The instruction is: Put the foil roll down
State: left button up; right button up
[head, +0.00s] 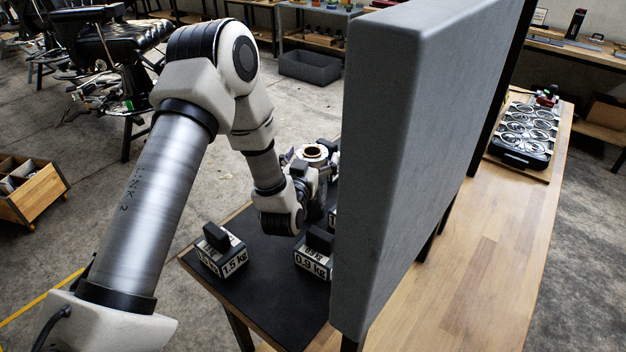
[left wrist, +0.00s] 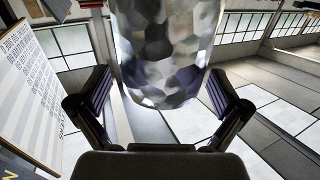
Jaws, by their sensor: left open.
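The foil roll shows large in the left wrist view (left wrist: 165,50) as a shiny, crinkled silver cylinder. In the head view its round end with a brown core (head: 313,151) faces up beside my left wrist, and its lower part is hidden. My left gripper (left wrist: 160,85) is open, with one finger on each side of the roll and gaps showing between the fingers and the foil. In the head view the left gripper (head: 318,175) is partly hidden by my wrist and the grey panel. My right gripper is not in view.
A tall grey panel (head: 405,150) stands right of my left arm. Labelled weight blocks sit on the black mat (head: 265,300): 1.5 kg (head: 221,256), 0.9 kg (head: 314,262), another half hidden. A tray of ringed items (head: 528,130) is on the wooden table (head: 490,240), otherwise largely clear.

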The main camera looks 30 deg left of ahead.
pick_arm(q)
jog(key=shift+w+a+f, duration=0.2)
jog(key=shift+w+f, duration=0.1)
jog(key=shift+w, duration=0.35)
jog(key=shift+s+r, duration=0.1)
jog(key=shift+s, duration=0.15)
jog(key=shift+s+r, duration=0.15)
jog(key=shift+s, duration=0.05)
jog(key=c, duration=1.9)
